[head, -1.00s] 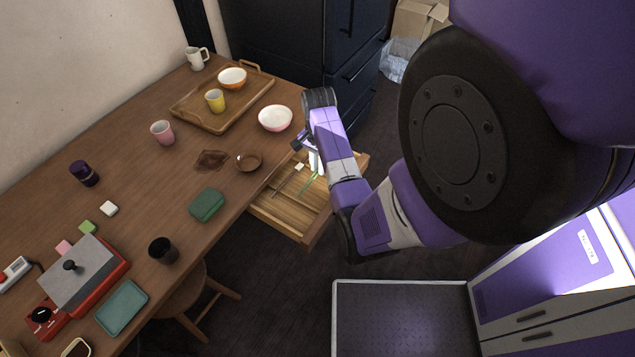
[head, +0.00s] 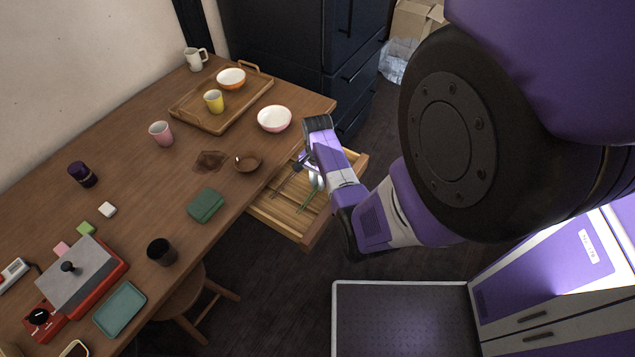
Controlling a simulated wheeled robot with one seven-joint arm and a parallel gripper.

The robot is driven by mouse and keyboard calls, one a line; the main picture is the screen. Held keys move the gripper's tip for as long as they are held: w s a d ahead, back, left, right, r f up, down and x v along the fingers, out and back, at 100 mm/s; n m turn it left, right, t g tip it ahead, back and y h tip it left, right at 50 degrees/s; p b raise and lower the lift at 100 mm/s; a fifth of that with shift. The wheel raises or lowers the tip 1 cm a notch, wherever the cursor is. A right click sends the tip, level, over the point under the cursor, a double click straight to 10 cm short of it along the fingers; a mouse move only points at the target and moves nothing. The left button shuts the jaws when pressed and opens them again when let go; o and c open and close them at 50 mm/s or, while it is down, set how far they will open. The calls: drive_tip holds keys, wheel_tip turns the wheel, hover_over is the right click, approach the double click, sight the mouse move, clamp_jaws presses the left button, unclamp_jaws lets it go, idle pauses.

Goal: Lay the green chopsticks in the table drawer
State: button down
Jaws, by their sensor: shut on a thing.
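The table drawer (head: 290,222) is pulled out from the table's right side, a light wooden tray with divided compartments. My gripper (head: 314,185) is over the drawer, partly hidden by my own arm. It is shut on the green chopsticks (head: 308,200), which show as thin green lines below the fingers, over the drawer's compartments. Their far ends are hidden by the gripper. I cannot tell whether they touch the drawer floor.
Thin dark sticks (head: 282,182) lie in the drawer's left part. A stool (head: 185,290) is below the table's edge.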

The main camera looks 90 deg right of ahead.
drive_tip(key=c, duration=1.4)
unclamp_jaws()
drive_tip(key=shift+f, duration=0.1)
